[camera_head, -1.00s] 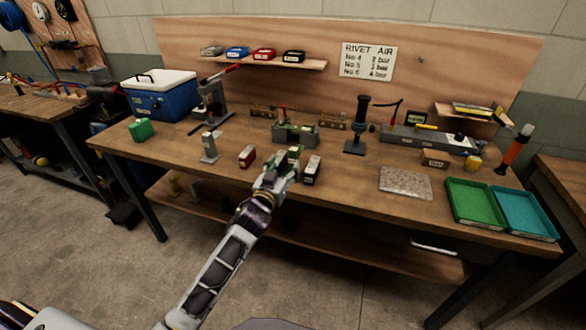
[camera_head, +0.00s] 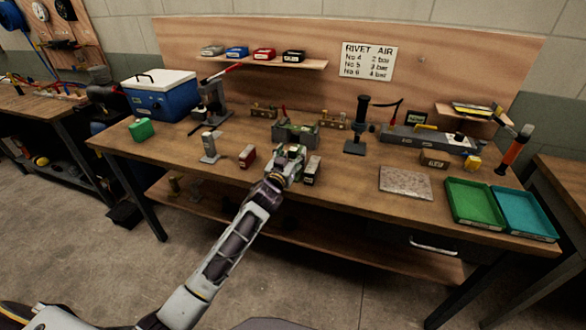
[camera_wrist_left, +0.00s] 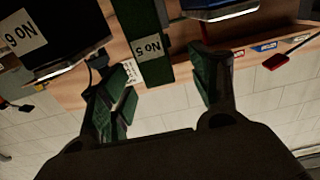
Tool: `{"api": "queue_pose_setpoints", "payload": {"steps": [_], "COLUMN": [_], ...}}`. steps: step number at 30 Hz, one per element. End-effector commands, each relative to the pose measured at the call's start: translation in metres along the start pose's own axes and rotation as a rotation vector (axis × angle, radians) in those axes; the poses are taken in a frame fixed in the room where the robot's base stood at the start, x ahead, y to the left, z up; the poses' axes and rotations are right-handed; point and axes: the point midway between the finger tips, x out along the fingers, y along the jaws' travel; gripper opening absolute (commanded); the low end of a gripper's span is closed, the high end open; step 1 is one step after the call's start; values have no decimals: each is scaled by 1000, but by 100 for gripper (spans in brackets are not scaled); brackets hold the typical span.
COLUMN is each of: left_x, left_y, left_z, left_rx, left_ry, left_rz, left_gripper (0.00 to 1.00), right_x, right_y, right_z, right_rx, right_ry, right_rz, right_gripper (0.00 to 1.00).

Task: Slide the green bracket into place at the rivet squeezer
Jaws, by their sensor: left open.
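A green piece labelled "No 5" (camera_wrist_left: 150,48) stands between the two fingers of my left gripper (camera_wrist_left: 160,88) in the wrist view. It is the only green piece close to the gripper; I cannot tell whether the fingers touch it. In the head view my left gripper (camera_head: 290,156) is open at the front middle of the bench, between a red block and a black block, and largely hides the piece. A lever tool with a red handle (camera_head: 212,103) stands at the back left; I cannot tell whether it is the rivet squeezer. My right gripper is not in view.
A grey-green fixture (camera_head: 296,133) stands just behind. Trays (camera_head: 474,224) lie at right.

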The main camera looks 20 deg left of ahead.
Motion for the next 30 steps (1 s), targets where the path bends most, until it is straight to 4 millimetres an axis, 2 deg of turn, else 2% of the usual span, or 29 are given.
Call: {"api": "queue_pose_setpoints", "payload": {"steps": [17,30], "left_x": [6,38], "left_y": [0,1], "left_z": [0,-1], "left_rx": [-1,0], "left_ry": [0,0], "left_rz": [0,0], "left_gripper": [62,62], "right_x": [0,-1], "right_y": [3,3], "right_z": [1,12], "right_rx": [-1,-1], "right_ry": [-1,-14], "right_rz": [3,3], "right_gripper": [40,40]}}
